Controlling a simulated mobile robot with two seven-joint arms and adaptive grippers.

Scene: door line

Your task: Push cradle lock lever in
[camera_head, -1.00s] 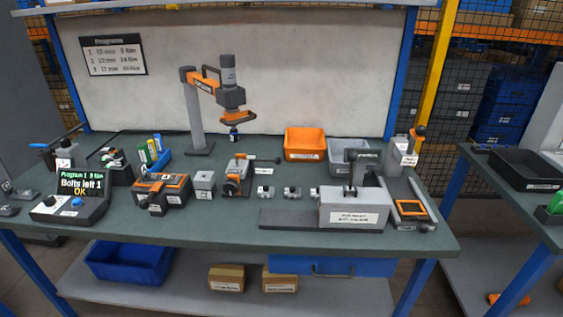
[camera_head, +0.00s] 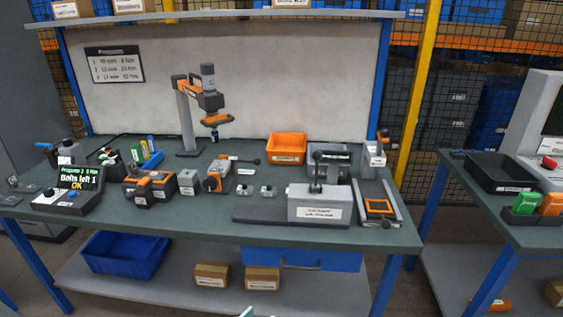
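A grey and orange clamp-like cradle (camera_head: 217,178) stands mid-bench, with a black lever ending in a ball knob (camera_head: 256,161) pointing right beside it. A grey labelled block (camera_head: 318,203) to its right carries an upright black lever with a ball top (camera_head: 317,156). At the right rear a grey stand (camera_head: 375,155) has an orange-topped lever. I cannot tell from the labels which lever is the cradle lock. Neither gripper can be made out. A small pale piece at the bottom edge is too cut off to identify.
A tool arm (camera_head: 206,101) hangs over the bench. A display (camera_head: 80,178) at the left reads "Bolts left 1 OK". Another table (camera_head: 500,213) stands at the right. The bench's front strip is clear.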

